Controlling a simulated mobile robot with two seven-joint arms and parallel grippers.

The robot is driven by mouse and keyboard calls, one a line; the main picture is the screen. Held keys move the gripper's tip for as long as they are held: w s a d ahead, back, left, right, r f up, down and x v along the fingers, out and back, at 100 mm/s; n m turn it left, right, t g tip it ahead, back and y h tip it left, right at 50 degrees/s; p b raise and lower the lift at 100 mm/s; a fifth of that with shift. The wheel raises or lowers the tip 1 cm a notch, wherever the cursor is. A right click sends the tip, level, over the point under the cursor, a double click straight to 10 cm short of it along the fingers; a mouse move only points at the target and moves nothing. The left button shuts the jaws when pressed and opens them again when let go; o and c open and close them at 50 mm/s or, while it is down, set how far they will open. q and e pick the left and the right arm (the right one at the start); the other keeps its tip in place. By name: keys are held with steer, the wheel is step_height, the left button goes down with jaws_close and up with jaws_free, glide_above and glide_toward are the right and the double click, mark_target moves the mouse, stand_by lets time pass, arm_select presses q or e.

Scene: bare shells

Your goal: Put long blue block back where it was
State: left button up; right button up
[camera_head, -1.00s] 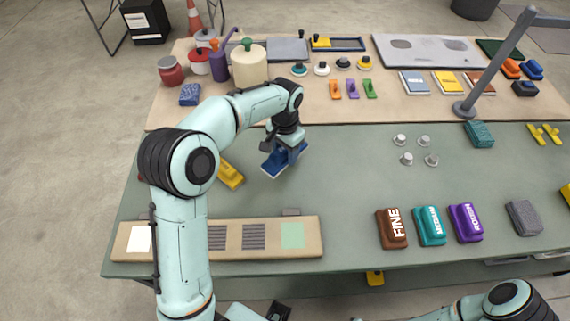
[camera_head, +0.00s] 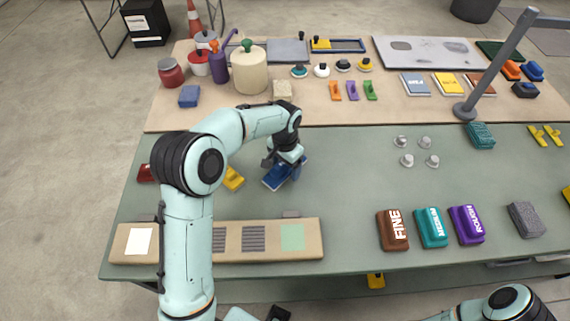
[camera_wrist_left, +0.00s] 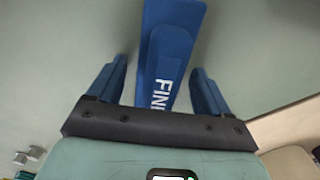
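The long blue block (camera_head: 275,180) is at the middle left of the green work surface, below my left gripper (camera_head: 287,168), and seems to lie on it. In the left wrist view the block (camera_wrist_left: 178,20) has a raised blue grip with white lettering that starts "FIN". The fingers of my left gripper (camera_wrist_left: 158,88) stand on both sides of that grip with a visible gap on each side, so the gripper is open around it. Part of the block is hidden by the gripper in the head view. My right gripper is out of view.
A yellow block (camera_head: 233,180) is close by on the left, partly behind my left arm. A long tan board (camera_head: 270,229) with patches lies in front. Brown (camera_head: 392,231), teal (camera_head: 431,228) and purple (camera_head: 466,225) blocks stand to the right. The green surface between is clear.

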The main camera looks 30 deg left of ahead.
arm_select(q)
steer(key=shift+r, duration=0.1)
steer(key=shift+r, duration=0.2)
step_height(320, 180, up, 12)
steer(key=p, duration=0.1)
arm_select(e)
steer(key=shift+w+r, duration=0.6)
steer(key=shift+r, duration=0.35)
arm_select(q)
steer(key=shift+f, duration=0.1)
